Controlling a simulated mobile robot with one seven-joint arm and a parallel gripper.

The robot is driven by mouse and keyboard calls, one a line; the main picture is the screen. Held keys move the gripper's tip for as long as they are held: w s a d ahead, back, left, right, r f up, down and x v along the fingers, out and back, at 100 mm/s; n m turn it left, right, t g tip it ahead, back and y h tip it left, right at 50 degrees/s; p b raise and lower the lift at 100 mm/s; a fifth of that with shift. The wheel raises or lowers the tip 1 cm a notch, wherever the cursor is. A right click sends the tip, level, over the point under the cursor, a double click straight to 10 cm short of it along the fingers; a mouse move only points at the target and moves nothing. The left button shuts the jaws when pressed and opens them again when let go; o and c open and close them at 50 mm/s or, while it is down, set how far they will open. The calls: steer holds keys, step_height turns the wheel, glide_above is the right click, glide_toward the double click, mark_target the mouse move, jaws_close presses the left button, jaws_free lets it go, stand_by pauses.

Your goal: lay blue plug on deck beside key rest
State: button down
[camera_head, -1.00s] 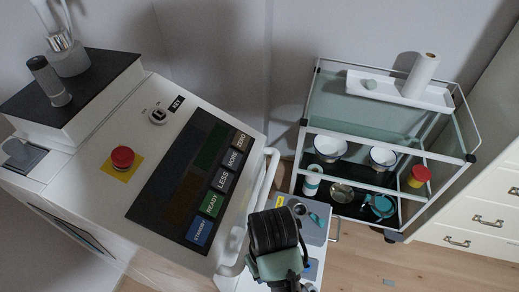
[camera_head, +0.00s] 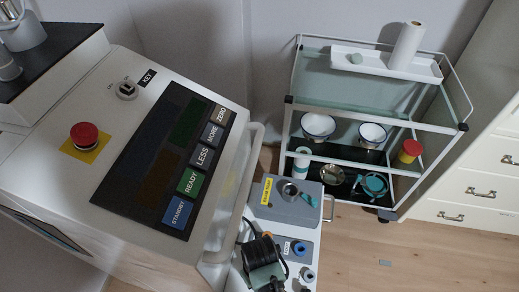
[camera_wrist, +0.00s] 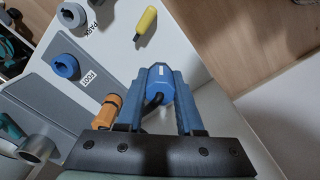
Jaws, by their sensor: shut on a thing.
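In the wrist view my gripper (camera_wrist: 165,78) is shut on a blue plug (camera_wrist: 158,84) with a black cable curving from it. The plug is between the two blue-grey fingers, over or beside the white deck (camera_wrist: 107,68); its height above it is hard to tell. In the head view my gripper (camera_head: 265,268) is at the bottom, by the white deck, and hides the plug. The deck bears a blue ring socket (camera_wrist: 65,66) by a FOOT label and a grey ring (camera_wrist: 71,14) by a PARK label. I cannot make out the key rest.
An orange plug (camera_wrist: 107,110) and a yellow-handled piece (camera_wrist: 146,22) are near my fingers.

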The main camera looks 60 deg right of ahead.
steer(key=shift+f+b, duration=0.4)
steer(key=shift+f, duration=1.75)
steer(key=shift+f, duration=0.2)
steer(key=c, duration=0.5)
jaws_free()
steer(key=shift+c, duration=0.2)
steer(key=shift+r, duration=0.1)
step_height(320, 180, up, 12)
steer(key=shift+r+p, duration=0.15)
steer(key=shift+p, duration=1.1)
